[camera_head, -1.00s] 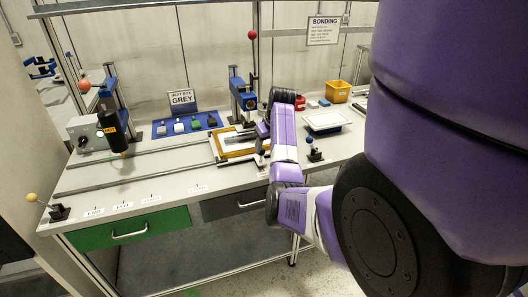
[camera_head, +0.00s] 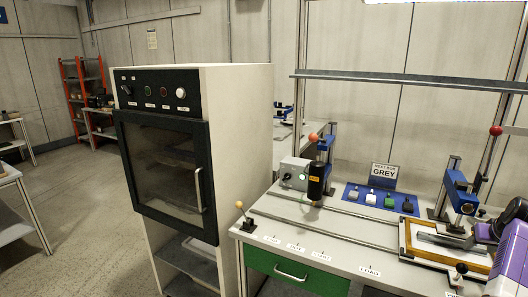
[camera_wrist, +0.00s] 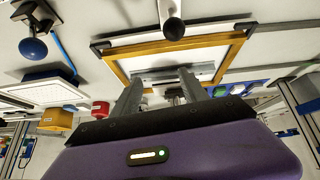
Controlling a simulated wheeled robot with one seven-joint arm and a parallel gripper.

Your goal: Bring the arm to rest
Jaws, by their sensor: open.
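My arm shows as a purple link at the right edge of the head view (camera_head: 509,240), over the right part of the workbench. My gripper (camera_wrist: 158,92) is in the wrist view, with two grey fingers apart and nothing seen between them. The fingers point toward a yellow-framed fixture (camera_wrist: 118,62) with a grey metal part in it. The same yellow frame shows in the head view (camera_head: 405,240), left of my arm. Whether the fingers touch the fixture I cannot tell.
A cabinet with a dark glass door (camera_head: 172,170) stands left of the bench. A black-knobbed lever (camera_wrist: 173,28) and a blue-knobbed lever (camera_wrist: 34,50) are near the gripper. A blue press (camera_head: 457,195) stands behind the frame. A blue mat (camera_head: 352,196) holds several small blocks.

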